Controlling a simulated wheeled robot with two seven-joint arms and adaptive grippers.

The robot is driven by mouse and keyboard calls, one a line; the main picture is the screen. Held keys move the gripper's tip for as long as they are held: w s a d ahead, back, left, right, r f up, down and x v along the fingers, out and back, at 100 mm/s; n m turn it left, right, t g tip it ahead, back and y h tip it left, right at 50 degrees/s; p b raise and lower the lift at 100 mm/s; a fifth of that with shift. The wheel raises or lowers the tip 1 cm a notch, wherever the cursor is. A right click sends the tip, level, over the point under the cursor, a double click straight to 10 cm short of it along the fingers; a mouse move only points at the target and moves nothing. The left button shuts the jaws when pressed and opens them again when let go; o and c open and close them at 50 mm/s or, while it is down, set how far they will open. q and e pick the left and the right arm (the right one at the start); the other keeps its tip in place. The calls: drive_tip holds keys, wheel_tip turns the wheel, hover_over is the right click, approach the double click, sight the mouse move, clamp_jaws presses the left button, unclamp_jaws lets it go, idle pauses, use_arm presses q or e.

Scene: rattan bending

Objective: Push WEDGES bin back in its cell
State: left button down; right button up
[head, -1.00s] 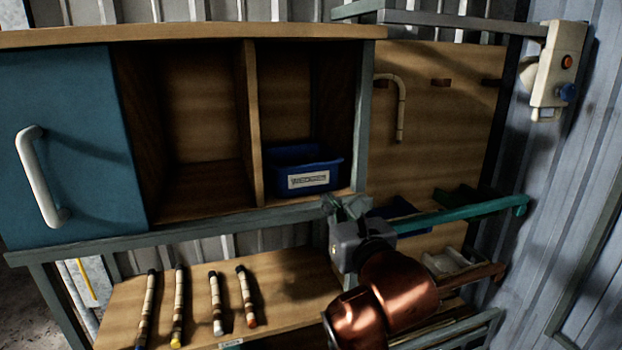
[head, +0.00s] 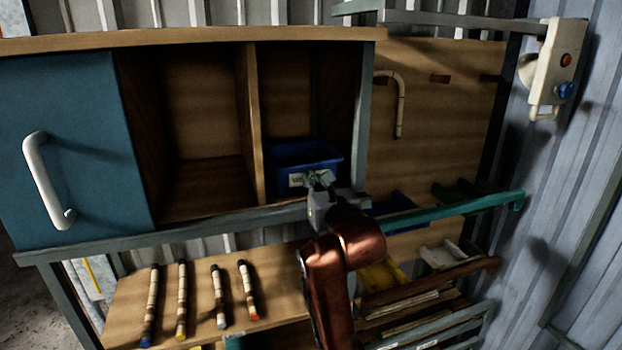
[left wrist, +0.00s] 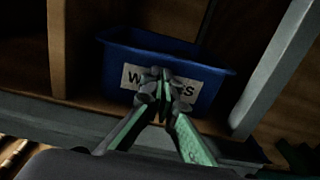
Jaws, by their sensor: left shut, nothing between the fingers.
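The blue WEDGES bin (head: 300,158) sits in the right-hand open cell of the cabinet, its white label facing out; it also shows in the left wrist view (left wrist: 204,84). My left gripper (head: 318,180) is shut and empty in front of the bin's face. In the left wrist view its fingertips (left wrist: 156,76) cover the middle of the label; I cannot tell whether they touch the bin. The gripper hides part of the bin's lower right front in the head view. My right gripper is not in view.
The middle cell (head: 203,130) is empty. A blue door (head: 85,140) with a white handle covers the left. Several banded rattan sticks (head: 182,300) lie on the lower shelf. A green rail (head: 455,210) and coloured bins stand at the right. A wooden divider (head: 251,120) borders the bin's cell.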

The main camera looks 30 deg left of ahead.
use_arm(q)
drive_tip(key=x, duration=1)
drive_tip(key=shift+w+a, duration=0.15)
drive_tip(key=shift+w, duration=0.05)
